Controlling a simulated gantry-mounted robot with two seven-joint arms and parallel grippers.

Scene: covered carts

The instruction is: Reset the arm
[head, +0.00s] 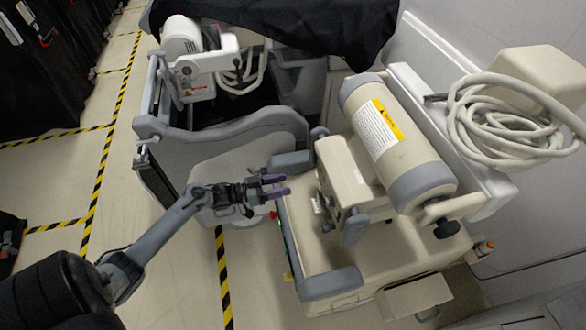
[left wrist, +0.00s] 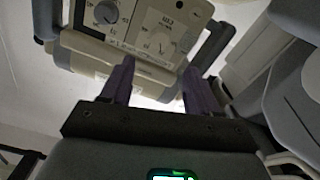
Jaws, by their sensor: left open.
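My left gripper (head: 276,187) reaches in from the left in the head view, with its two purple fingers apart and nothing between them. It is close to the left edge of the beige cart (head: 300,250), near a grey handle pad. In the left wrist view the purple fingers (left wrist: 154,88) point at a beige panel with dials (left wrist: 150,25), and a gap lies between them. I cannot tell whether the fingertips touch the cart. My right gripper does not show.
The beige cart carries a large cylinder (head: 400,140) and a coiled cable (head: 500,115). A second, grey-white machine (head: 225,125) stands behind, partly under a black cover (head: 280,22). Open floor with yellow-black tape (head: 105,150) lies to the left.

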